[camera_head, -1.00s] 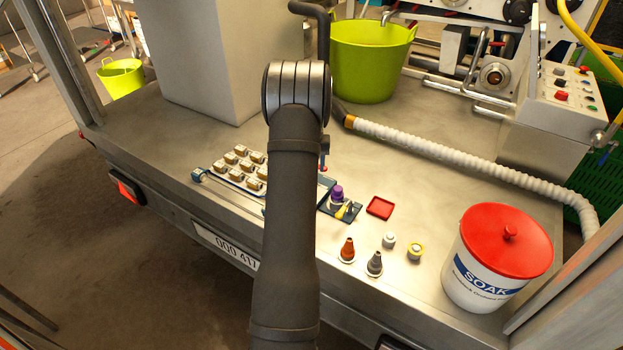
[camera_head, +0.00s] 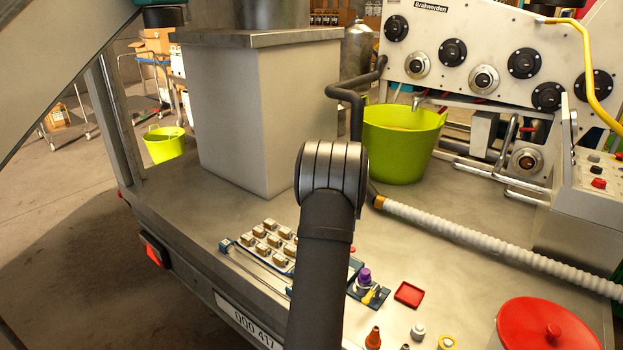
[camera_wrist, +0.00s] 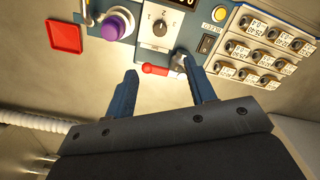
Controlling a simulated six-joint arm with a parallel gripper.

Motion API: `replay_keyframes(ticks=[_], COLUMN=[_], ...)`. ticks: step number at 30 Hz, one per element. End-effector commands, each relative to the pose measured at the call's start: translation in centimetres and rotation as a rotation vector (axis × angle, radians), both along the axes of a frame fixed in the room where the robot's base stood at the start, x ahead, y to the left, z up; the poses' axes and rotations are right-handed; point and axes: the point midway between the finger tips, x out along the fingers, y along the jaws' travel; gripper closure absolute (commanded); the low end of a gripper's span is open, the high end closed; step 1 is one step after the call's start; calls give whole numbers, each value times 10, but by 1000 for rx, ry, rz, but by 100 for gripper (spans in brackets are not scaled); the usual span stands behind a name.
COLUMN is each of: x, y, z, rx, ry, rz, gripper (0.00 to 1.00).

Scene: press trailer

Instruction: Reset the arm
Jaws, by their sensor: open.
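My gripper (camera_wrist: 160,90) shows in the wrist view with its two blue fingers apart and nothing between them. Just beyond the fingertips, on the metal deck, is a lever with a red handle (camera_wrist: 156,70) at the edge of a blue panel; I cannot tell whether a finger touches it. The panel carries a purple knob (camera_wrist: 117,25) and a dial marked with numbers (camera_wrist: 159,27). In the head view my arm (camera_head: 325,250) covers part of the panel and hides the gripper. The purple knob (camera_head: 364,277) shows right of the arm.
A tray of small labelled blocks (camera_head: 268,243) lies left of the arm. A red square dish (camera_head: 408,294), small coloured nozzles and a red-lidded tub (camera_head: 550,328) stand right. A white ribbed hose (camera_head: 490,245) crosses the deck. A green bucket (camera_head: 400,150) and a grey box (camera_head: 245,120) stand behind.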

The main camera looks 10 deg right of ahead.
Motion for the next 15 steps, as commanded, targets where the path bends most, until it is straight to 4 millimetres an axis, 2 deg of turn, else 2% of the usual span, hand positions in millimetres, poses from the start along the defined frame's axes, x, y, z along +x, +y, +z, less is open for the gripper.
replay_keyframes(ticks=[15], x=[-1], y=[0], z=[-99], rx=[1], ry=[5], rz=[0], gripper=[50])
